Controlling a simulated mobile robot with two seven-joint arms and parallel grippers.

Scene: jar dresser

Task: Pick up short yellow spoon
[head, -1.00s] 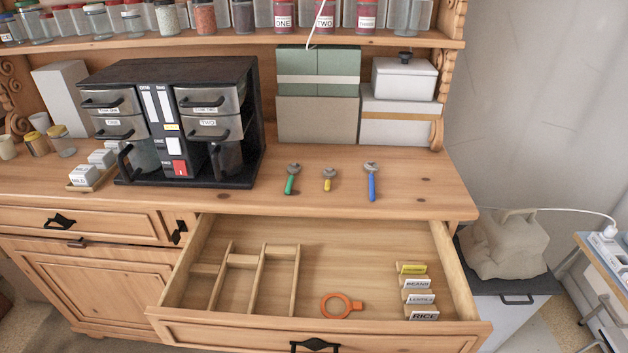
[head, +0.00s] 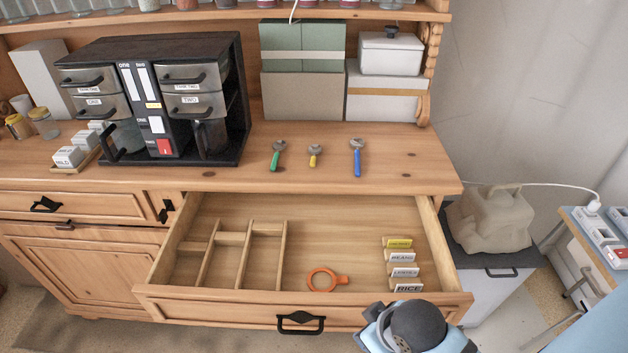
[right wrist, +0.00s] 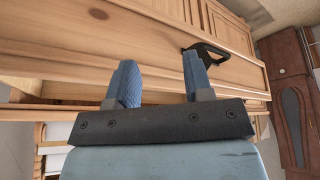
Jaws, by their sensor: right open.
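The short yellow spoon (head: 314,156) lies on the dresser top. It sits between a longer green-handled spoon (head: 277,155) on its left and a longer blue-handled spoon (head: 357,157) on its right. My right arm shows at the bottom of the head view, in front of the open drawer, with its fingers out of sight there. In the right wrist view my right gripper (right wrist: 160,82) is open and empty, with two blue fingers apart in front of the dresser's wooden front. The spoon is not in the wrist view. My left gripper is not in view.
The open drawer (head: 350,225) holds wooden dividers, an orange ring (head: 327,279) and labelled cards (head: 400,257). A black coffee machine (head: 160,100) stands left of the spoons. Boxes (head: 302,95) stand behind them. The dresser top right of the blue spoon is clear.

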